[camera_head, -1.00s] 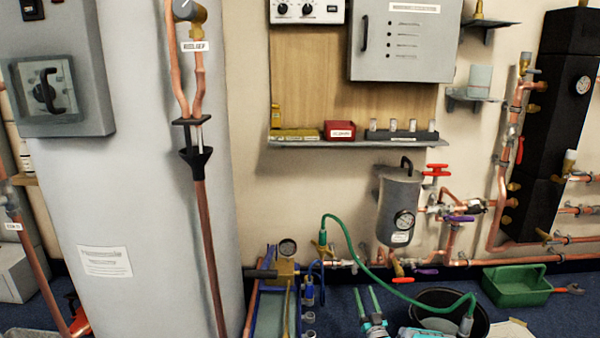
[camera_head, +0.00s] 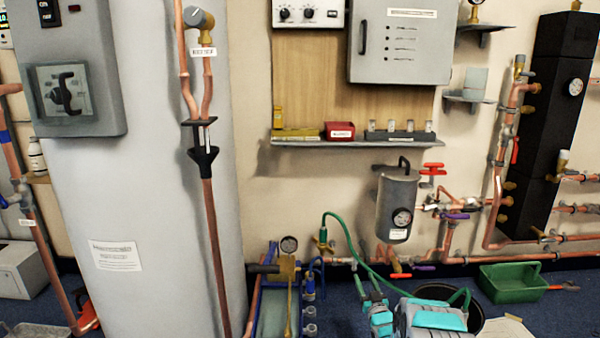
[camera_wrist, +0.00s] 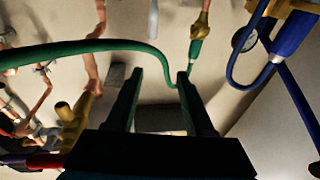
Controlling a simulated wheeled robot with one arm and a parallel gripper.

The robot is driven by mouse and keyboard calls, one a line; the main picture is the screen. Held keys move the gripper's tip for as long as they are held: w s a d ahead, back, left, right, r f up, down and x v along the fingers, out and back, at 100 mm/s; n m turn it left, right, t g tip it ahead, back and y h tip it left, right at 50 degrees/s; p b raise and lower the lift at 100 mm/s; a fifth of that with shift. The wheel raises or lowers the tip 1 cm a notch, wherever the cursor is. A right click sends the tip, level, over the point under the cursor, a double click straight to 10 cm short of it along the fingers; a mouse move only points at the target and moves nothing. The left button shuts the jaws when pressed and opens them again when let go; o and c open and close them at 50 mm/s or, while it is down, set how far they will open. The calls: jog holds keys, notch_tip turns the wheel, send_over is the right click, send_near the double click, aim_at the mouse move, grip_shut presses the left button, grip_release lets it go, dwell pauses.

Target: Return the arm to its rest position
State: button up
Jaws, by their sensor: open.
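My gripper (camera_head: 366,282) shows at the bottom centre of the head view, with my teal and grey arm beside it at the lower right. In the wrist view my gripper (camera_wrist: 160,72) has its two dark green fingers spread apart, with nothing held between them. A green hose (camera_wrist: 90,45) crosses that view close to the fingertips; I cannot tell whether it touches them. In the head view the green hose (camera_head: 345,237) arches from a brass fitting down behind my arm.
A black bucket (camera_head: 476,322) stands partly hidden behind my arm, with a green tray (camera_head: 513,284) to its right. A blue-framed unit with a gauge (camera_head: 289,244) stands left of my gripper. The grey canister (camera_head: 398,205) and copper pipes are behind. A large white cylinder (camera_head: 140,200) fills the left.

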notch_tip(320, 180, up, 10)
jog(key=s+g+h+p, duration=0.2)
jog(key=g, duration=0.3)
jog(key=s+r+m+g+h+p, duration=0.15)
jog(key=s+r+g, duration=0.45)
jog(key=s, duration=0.6)
jog(key=s+a+r+g+p, duration=0.1)
jog(key=s+a+r+g, duration=0.1)
jog(key=s, duration=1.6)
jog(key=s+a+r+g+p, duration=0.1)
jog(key=s+a+r+g, duration=0.2)
jog(key=s, duration=1.4)
jog(key=s+a+r+g+p, duration=0.1)
jog(key=s+a+r+g, duration=0.2)
jog(key=s, duration=1.5)
notch_tip(320, 180, up, 5)
jog(key=shift+s+g+y, duration=0.3)
jog(key=shift+g+y, duration=0.05)
jog(key=shift+g, duration=0.75)
